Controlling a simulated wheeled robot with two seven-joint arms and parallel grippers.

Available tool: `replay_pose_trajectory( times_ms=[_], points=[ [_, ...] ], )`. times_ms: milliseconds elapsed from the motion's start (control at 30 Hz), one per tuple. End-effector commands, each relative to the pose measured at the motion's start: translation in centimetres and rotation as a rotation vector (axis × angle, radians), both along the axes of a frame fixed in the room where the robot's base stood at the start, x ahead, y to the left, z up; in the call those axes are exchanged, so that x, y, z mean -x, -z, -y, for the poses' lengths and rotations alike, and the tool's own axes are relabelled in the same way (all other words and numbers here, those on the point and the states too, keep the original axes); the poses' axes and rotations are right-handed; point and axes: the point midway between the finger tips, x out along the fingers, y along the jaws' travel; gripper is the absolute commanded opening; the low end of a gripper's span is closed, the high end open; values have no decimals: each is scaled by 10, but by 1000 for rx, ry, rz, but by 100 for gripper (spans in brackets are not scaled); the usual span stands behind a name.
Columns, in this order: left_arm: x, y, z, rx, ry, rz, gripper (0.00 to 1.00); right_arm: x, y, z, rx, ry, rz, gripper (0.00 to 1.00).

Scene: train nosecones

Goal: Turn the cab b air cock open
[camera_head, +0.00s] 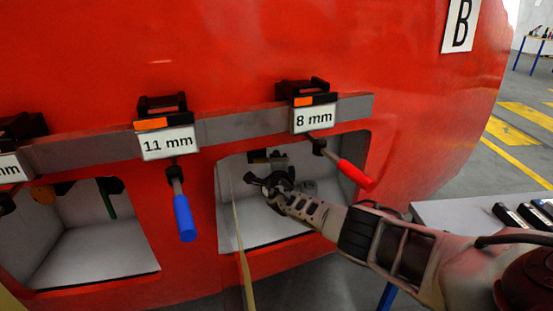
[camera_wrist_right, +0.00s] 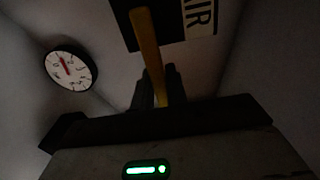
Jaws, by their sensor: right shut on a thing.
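The air cock's yellow handle (camera_wrist_right: 150,50) shows in the wrist view as a bar running up from between my right gripper's fingers (camera_wrist_right: 156,88). The right gripper is shut on it. In the head view the right gripper (camera_head: 264,184) reaches from the right into the open recess (camera_head: 285,222) below the 8 mm sign, and it hides the handle there. The wall with a large B plate (camera_head: 460,24) is red. My left gripper is not in view.
A round gauge (camera_wrist_right: 70,67) is at left in the wrist view. A red-handled tool (camera_head: 356,174) and a blue-handled tool (camera_head: 184,217) hang from the grey rail (camera_head: 225,125). A thin tan strip (camera_head: 241,245) stands at the recess's left. A grey table (camera_head: 450,213) is at right.

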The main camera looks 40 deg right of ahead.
Motion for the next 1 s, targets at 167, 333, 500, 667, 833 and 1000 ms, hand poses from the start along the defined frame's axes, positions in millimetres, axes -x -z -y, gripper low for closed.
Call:
replay_pose_trajectory(
  times_ms=[167,333,500,667,833,1000],
  points=[
    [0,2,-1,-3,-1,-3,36,1,0,2,14,5,-8,0],
    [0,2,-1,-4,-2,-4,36,1,0,2,15,4,-8,0],
    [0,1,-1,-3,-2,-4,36,1,0,2,14,4,-7,34],
    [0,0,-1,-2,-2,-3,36,1,0,1,12,2,-6,36],
    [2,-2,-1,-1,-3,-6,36,1,-1,0,9,1,-6,36],
    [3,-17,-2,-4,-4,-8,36,13,-5,-8,10,-2,-7,36]
  ],
)
